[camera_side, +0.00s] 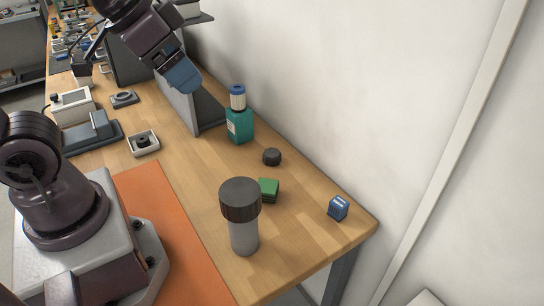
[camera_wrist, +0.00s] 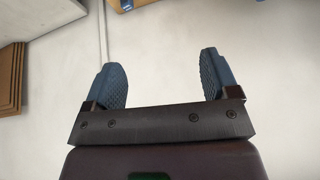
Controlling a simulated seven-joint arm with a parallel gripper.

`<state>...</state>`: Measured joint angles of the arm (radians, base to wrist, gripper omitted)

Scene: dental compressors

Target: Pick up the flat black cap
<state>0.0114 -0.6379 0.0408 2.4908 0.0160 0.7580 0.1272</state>
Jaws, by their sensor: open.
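A small, low black cap (camera_side: 272,157) lies on the wooden table, right of the teal bottle and behind the green block. My gripper (camera_side: 183,77) is raised over the back of the table, up and left of the cap and well apart from it. In the wrist view my gripper (camera_wrist: 163,78) shows two blue ribbed fingers spread apart with nothing between them. The cap does not show in the wrist view, which is mostly pale wall.
A teal bottle with a blue top (camera_side: 239,122) stands beside a grey panel (camera_side: 178,100). A grey cylinder with a wide dark lid (camera_side: 244,235), a green block (camera_side: 268,189) and a blue block (camera_side: 338,207) stand nearer. A white tray (camera_side: 153,149) holds a black piece. The wall borders the right edge.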

